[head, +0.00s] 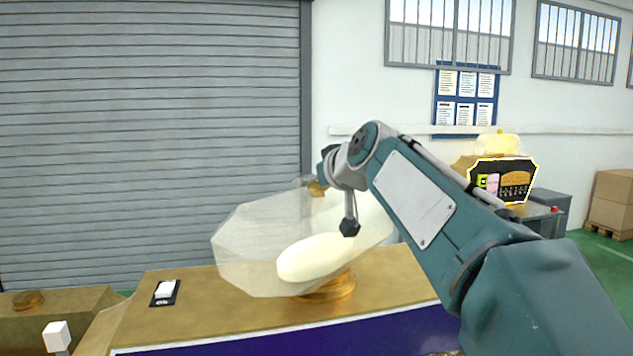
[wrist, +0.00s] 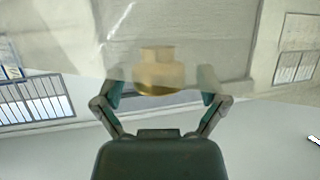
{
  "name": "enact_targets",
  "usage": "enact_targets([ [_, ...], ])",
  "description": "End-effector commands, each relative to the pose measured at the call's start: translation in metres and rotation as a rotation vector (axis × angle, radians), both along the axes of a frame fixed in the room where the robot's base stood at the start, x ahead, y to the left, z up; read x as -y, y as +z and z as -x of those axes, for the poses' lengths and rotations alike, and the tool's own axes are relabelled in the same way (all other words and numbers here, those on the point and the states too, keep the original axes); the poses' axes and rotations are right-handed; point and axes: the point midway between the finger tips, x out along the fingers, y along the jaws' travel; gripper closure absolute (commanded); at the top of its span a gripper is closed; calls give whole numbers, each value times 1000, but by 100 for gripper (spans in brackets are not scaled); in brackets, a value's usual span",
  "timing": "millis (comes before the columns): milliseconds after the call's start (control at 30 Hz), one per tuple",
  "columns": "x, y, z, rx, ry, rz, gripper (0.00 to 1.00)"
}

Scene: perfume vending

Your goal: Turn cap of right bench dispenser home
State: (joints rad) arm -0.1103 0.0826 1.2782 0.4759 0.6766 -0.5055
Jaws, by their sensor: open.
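A large clear faceted dispenser (head: 245,245) with cream liquid inside stands on a gold foot on the gold bench. Its gold cap (head: 317,188) shows at the top in the head view, partly hidden by my arm. In the wrist view my gripper (wrist: 160,88) is open, with one finger on each side of the gold cap (wrist: 160,72). The cap lies between the fingers, and gaps show on both sides. I cannot tell how far the cap is turned. The clear body (wrist: 190,45) fills the picture above it.
The bench (head: 215,305) bears a small black pad with a white block (head: 165,290). Another gold bench (head: 60,318) with a gold disc (head: 28,300) is at left. A yellow-outlined dark panel (head: 503,180) stands behind my arm at right. Cardboard boxes (head: 612,200) are farther right.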

Motion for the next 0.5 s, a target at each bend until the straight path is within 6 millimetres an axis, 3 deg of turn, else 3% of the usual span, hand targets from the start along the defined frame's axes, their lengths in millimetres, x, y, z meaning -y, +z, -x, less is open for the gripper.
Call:
enact_targets([
  [33, 0, 0, 0, 0, 0, 0, 22],
  [200, -1, 0, 0, -1, -1, 1, 98],
  [500, -1, -1, 0, -1, -7, 2, 100],
])
